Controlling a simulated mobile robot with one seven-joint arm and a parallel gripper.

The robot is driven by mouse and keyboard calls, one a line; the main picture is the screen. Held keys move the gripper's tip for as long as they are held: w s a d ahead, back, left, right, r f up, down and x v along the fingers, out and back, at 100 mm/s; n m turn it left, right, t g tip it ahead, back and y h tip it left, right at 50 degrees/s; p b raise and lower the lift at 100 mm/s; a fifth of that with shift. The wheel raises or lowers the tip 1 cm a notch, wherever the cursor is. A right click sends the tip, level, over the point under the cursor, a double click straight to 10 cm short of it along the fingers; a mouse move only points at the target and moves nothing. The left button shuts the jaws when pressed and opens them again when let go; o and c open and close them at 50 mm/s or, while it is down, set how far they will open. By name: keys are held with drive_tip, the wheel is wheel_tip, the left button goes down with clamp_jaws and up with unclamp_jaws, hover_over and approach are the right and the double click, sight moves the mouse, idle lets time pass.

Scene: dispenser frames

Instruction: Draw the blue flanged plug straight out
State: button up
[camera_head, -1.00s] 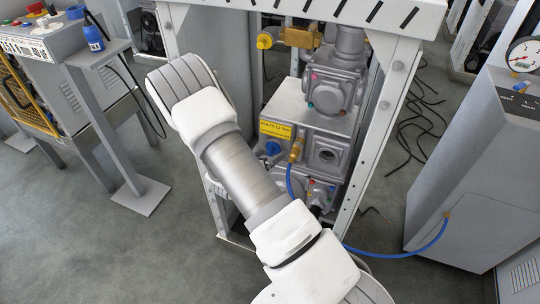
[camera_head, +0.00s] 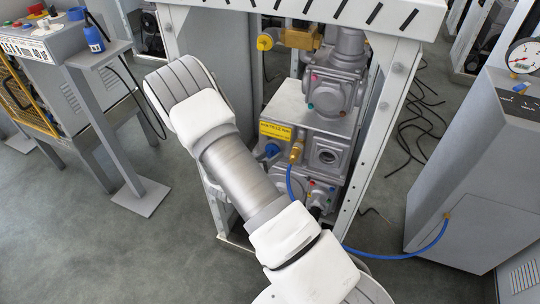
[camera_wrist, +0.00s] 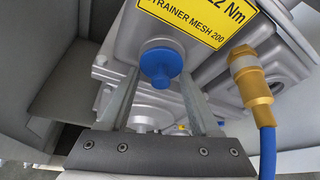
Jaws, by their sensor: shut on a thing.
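The blue flanged plug (camera_wrist: 161,62) shows at the upper middle of the wrist view, with its round flange and narrower head facing the camera. It lies in front of the grey metal housing, below the yellow label. My gripper (camera_wrist: 160,80) has one finger on each side of the plug and is shut on it. In the head view the plug (camera_head: 272,150) is a small blue patch just right of my arm, left of the brass fitting. My arm hides most of the gripper there. How far the plug stands out of its port cannot be told.
A brass fitting (camera_wrist: 248,78) with a blue hose (camera_wrist: 267,145) stands close to the right of my gripper. The yellow label plate (camera_wrist: 200,15) is above the plug. The frame's right post (camera_head: 378,130) borders the housing (camera_head: 318,115).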

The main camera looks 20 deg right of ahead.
drive_tip(key=s+a, duration=0.3)
drive_tip(key=shift+s+a+p, duration=0.25)
drive_tip(key=shift+a+p, duration=0.05)
idle(0.6)
